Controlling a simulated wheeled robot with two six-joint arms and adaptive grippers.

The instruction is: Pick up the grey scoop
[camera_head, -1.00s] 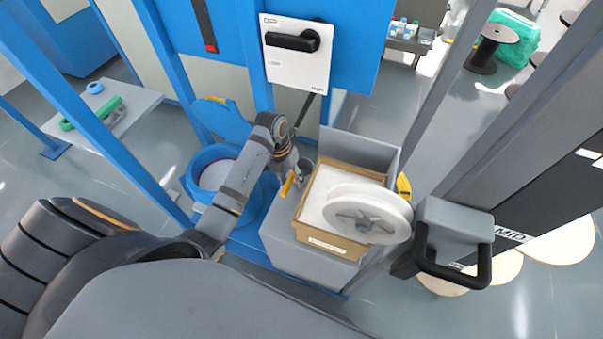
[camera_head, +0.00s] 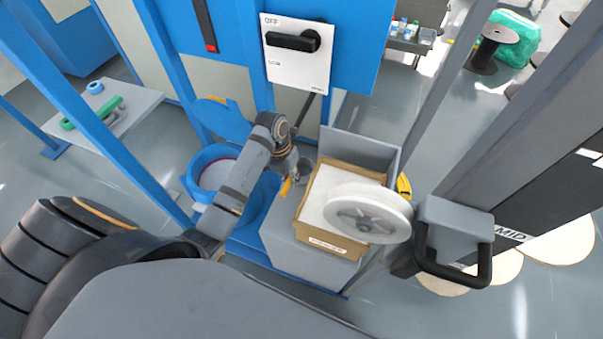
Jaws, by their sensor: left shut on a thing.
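The grey scoop (camera_head: 306,166) shows only in part, as a small grey rounded shape at the back left corner of the cardboard box. My left gripper (camera_head: 288,184) comes down beside it, between the blue bucket and the box. It is shut on the scoop; the grip itself is mostly hidden by the wrist and fingers. An orange-yellow part shows at the fingers. My right gripper is not in view.
A blue bucket (camera_head: 197,188) stands left of my left arm. The cardboard box (camera_head: 312,238) with white contents sits on a grey stand, a white spool (camera_head: 365,236) at its right. A blue cabinet with a black switch handle (camera_head: 292,41) rises behind.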

